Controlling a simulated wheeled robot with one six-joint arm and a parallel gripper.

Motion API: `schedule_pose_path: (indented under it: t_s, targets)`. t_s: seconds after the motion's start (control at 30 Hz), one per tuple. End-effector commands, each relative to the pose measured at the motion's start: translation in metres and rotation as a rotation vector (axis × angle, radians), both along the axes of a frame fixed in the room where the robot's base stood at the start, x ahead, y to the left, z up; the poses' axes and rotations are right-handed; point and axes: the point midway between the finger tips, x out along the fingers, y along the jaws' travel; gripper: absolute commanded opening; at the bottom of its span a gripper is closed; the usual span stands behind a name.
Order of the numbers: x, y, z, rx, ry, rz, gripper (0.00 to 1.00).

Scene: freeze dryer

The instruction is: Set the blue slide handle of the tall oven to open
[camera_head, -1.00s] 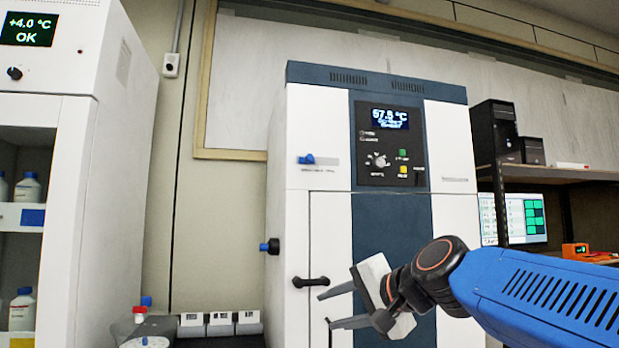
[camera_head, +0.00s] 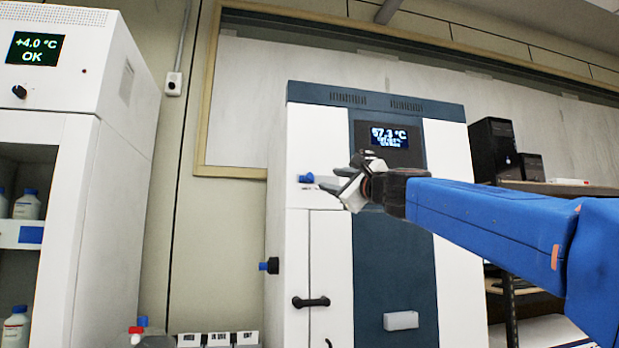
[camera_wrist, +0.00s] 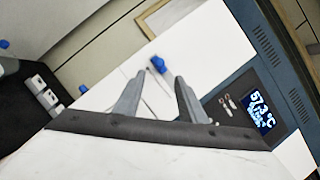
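The tall oven (camera_head: 303,139) is a white and dark blue cabinet in the middle of the head view. Its small blue slide handle (camera_head: 306,178) is at the left end of a slot on the upper left front panel. In the wrist view the blue slide handle (camera_wrist: 158,61) shows just beyond the fingertips, roughly between them. My gripper (camera_head: 331,181) is to the right of the handle, close in front of the panel, and hides the slot's right part. In the wrist view my gripper (camera_wrist: 160,77) has its two fingers apart with nothing between them.
A blue-tipped side knob (camera_head: 269,265) sticks out from the oven's left side. A black door handle (camera_head: 311,302) is below my gripper. The oven display (camera_head: 389,137) reads about 57 °C. A white refrigerator-like cabinet (camera_head: 113,160) stands at the left.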

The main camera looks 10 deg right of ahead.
Motion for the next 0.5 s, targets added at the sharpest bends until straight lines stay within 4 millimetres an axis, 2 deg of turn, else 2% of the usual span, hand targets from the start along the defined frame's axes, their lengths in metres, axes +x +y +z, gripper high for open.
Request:
schedule_pose_path:
  t_s: [0.1,0.5]
  targets:
    - [0.02,0.006,0.005,-0.001,0.0,0.0,0.37]
    - [0.077,0.023,0.021,-0.001,0.0,0.001,0.37]
